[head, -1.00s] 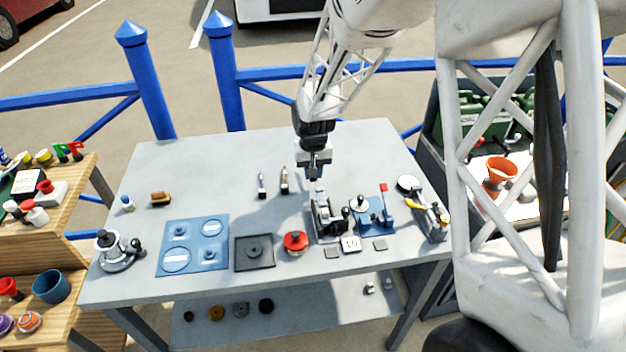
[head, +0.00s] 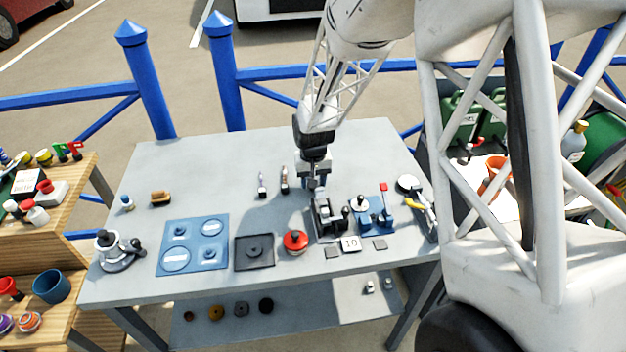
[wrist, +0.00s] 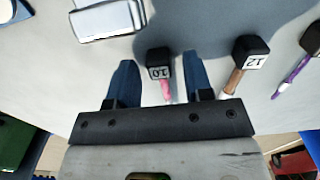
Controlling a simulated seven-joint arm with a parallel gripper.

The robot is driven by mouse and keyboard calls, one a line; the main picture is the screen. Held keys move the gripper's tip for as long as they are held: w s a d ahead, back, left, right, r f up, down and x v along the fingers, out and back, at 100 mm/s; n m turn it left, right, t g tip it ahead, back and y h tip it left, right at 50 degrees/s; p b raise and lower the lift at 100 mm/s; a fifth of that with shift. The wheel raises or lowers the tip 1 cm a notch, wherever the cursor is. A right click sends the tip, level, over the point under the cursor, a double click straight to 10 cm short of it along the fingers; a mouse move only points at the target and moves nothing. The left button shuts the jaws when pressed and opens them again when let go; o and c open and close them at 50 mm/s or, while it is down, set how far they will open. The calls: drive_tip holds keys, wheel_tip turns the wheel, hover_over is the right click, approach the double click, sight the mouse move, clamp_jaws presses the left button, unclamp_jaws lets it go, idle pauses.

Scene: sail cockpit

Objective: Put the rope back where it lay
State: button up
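My gripper (wrist: 158,78) is open in the wrist view, its two blue fingers apart. Between them is a black block marked 10 (wrist: 158,57) with a pink strand or stem (wrist: 167,88) leading from it; clear gaps show on both sides. I cannot tell how high the fingers are above it. This pink piece is the likely rope; nothing else is plainly a rope. In the head view my gripper (head: 314,184) is low over the table, just behind a black and grey device (head: 328,215), and hides the piece marked 10.
A similar brown piece marked 12 (wrist: 250,60) and a purple one (wrist: 290,76) lie alongside. The grey table (head: 200,150) also holds a blue device (head: 372,214), a red knob (head: 295,241), a card reading 10 (head: 350,245) and a blue panel (head: 193,245). The table's back left is clear.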

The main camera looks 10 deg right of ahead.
drive_tip(key=shift+r, duration=0.2)
wheel_tip(320, 180, up, 12)
idle(0.9)
idle(0.5)
drive_tip(key=s+d+r+t, duration=0.1)
drive_tip(key=s+d+r, duration=0.1)
drive_tip(key=s+r, duration=0.55)
drive_tip(key=s+d+r, duration=0.2)
drive_tip(key=s+r, duration=0.2)
drive_tip(key=s, duration=0.7)
drive_tip(key=s+d+r+t, duration=0.1)
drive_tip(key=s+d, duration=0.1)
drive_tip(key=s, duration=1.4)
drive_tip(key=shift+r+t, duration=0.3)
drive_tip(key=shift+r, duration=0.1)
